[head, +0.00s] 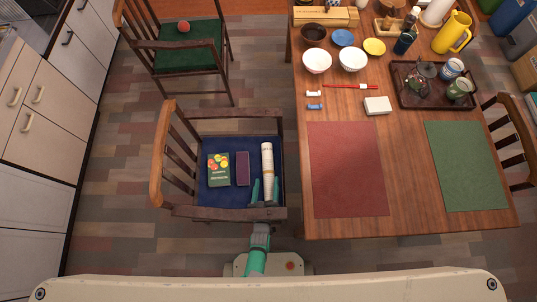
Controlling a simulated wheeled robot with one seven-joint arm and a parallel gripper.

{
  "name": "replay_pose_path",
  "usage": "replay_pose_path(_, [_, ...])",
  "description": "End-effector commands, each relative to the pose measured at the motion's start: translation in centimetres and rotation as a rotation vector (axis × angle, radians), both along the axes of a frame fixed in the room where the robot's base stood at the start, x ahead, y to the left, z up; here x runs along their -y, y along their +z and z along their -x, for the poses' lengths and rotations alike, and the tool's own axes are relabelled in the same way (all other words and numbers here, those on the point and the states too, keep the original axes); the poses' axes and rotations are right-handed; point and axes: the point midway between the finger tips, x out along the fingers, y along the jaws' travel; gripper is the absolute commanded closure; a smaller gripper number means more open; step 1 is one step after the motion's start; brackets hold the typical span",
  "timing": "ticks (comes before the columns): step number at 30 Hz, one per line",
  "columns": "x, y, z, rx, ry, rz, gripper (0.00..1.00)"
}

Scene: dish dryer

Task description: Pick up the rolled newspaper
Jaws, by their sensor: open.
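The rolled newspaper (267,168) is a cream-coloured roll lying lengthwise on the right side of a blue chair seat (222,199). My gripper (265,190) is open, with its two teal fingers at the near end of the roll, one on each side in this view. I cannot tell whether the fingers touch the roll or how high they are above the seat. The gripper's body hides part of the chair's near edge.
A green box (219,170) and a purple book-like item (242,168) lie left of the newspaper. Wooden chair arms (225,213) border the seat. The table (400,226) with a red mat (347,170) stands close on the right. Floor is free at left.

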Motion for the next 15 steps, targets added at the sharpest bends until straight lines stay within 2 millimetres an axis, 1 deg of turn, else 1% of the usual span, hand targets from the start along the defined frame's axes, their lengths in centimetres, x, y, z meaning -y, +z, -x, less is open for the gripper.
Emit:
replay_pose_path(4, [0.0,-0.4,-0.9,0.001,0.002,0.001,0.4])
replay_pose_path(10, [0.1,-1.5,-3.5,0.002,0.001,0.001,0.4])
replay_pose_path(15, [0.2,-2.0,-4.8,0.001,0.004,0.0,0.4])
